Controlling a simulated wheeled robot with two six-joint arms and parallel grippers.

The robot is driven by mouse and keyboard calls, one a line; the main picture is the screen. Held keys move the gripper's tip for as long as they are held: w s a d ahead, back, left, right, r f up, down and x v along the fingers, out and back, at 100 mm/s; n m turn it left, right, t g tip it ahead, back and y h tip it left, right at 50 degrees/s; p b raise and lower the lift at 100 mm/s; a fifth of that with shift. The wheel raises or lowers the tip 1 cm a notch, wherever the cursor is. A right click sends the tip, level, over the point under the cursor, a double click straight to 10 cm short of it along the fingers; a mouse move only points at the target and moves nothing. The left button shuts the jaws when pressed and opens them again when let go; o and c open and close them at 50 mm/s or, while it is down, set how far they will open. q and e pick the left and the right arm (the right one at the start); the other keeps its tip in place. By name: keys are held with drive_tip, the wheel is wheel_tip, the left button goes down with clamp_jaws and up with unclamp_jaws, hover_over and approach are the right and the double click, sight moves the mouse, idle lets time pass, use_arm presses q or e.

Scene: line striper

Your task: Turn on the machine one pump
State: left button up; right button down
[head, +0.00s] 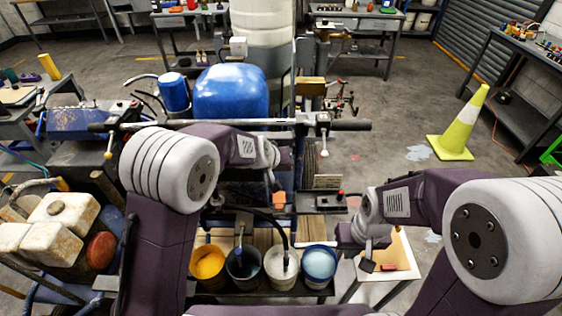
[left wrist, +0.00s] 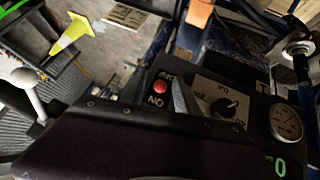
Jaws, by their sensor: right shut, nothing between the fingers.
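The line striper has a blue cover (head: 231,92) and a handlebar (head: 345,125) across the middle of the head view. Its dark control panel (left wrist: 262,103) is close up in the left wrist view, with a red button (left wrist: 160,87), an "ON" label, a dial knob (left wrist: 232,106) and a round gauge (left wrist: 286,122). A red button also shows in the head view (head: 340,194). A grey wedge, possibly a left finger, stands beside the button; my left gripper's opening is hidden. My right gripper (head: 378,265) is shut and empty above a small white table, right of the buckets.
Several paint buckets, including a yellow one (head: 207,263) and a light blue one (head: 319,263), stand in front. The white table (head: 400,245) holds a small brown item. A yellow-green cone (head: 463,125) stands on open floor at right. Dirty white jugs (head: 66,216) crowd the left.

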use_arm(q)
drive_tip(key=p+v, duration=0.2)
drive_tip(key=v, duration=0.7)
drive_tip(key=s+a+n+y, duration=0.2)
drive_tip(key=a, duration=0.7)
drive_tip(key=s+a+f+g, duration=0.2)
drive_tip(key=s+f, duration=0.1)
drive_tip(key=s, duration=0.3)
drive_tip(key=s+a+f+m+g, duration=0.1)
drive_tip(key=s+a+f+g, duration=0.1)
drive_tip(key=s, duration=0.5)
drive_tip(key=s+a+f+g+y, duration=0.1)
drive_tip(key=s+a+f+g, duration=0.1)
drive_tip(key=s, duration=0.4)
wheel_tip(320, 180, down, 3)
drive_tip(key=shift+s+a+r+m+g, duration=0.2)
drive_tip(key=shift+s+a+m+g, duration=0.1)
drive_tip(key=shift+a+m, duration=0.15)
